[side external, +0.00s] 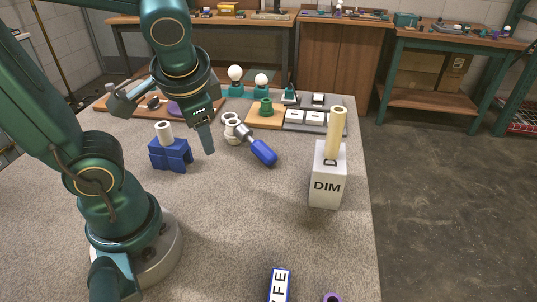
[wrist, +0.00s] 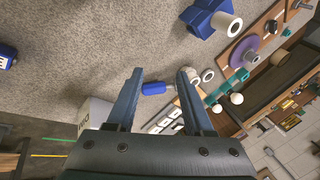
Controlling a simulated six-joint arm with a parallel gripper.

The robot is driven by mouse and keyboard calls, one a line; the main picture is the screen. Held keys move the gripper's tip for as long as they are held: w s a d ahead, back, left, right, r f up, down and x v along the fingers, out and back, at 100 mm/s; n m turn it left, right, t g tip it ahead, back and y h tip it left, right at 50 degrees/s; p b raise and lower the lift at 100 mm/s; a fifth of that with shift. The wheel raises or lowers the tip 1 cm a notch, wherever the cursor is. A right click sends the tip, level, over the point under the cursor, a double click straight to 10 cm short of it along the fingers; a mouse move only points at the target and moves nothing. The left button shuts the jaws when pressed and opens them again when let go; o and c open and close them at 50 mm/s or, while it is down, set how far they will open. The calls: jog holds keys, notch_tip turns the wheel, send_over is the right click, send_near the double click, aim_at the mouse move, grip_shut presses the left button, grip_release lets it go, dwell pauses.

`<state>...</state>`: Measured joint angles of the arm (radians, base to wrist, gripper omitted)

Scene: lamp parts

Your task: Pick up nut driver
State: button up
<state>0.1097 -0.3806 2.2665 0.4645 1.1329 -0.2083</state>
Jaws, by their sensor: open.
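The nut driver has a blue handle (side external: 263,152) and a grey shaft. It lies slanted on the table in the side view, its shaft end beside the white rings (side external: 232,122). In the wrist view its blue handle (wrist: 154,88) shows between my fingers, with its other end partly hidden behind the right finger. My gripper (side external: 162,130) is open and empty, above the table and to the left of the nut driver in the side view. Both fingers of my gripper (wrist: 160,72) are spread apart in the wrist view.
A blue holder (side external: 170,155) with a white cylinder stands at left. A white DIM box (side external: 326,182) with a tall tan tube stands at right. A tray of white blocks (side external: 314,121) and several bulbs are behind.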

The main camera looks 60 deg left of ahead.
jog(key=w+a+f+m+y, duration=0.3)
jog(key=w+m+y, duration=0.3)
jog(key=w+y, duration=0.15)
jog(key=m+t+y, duration=0.2)
jog(key=m+t, duration=0.1)
jog(key=m, duration=0.3)
send_near(253, 142)
jog(key=shift+w+r, duration=0.1)
jog(key=shift+r, duration=0.1)
jog(key=shift+f, duration=0.2)
jog(key=x, duration=1.1)
jog(key=shift+a+f, duration=0.25)
grip_shut()
jog(key=shift+r, duration=0.2)
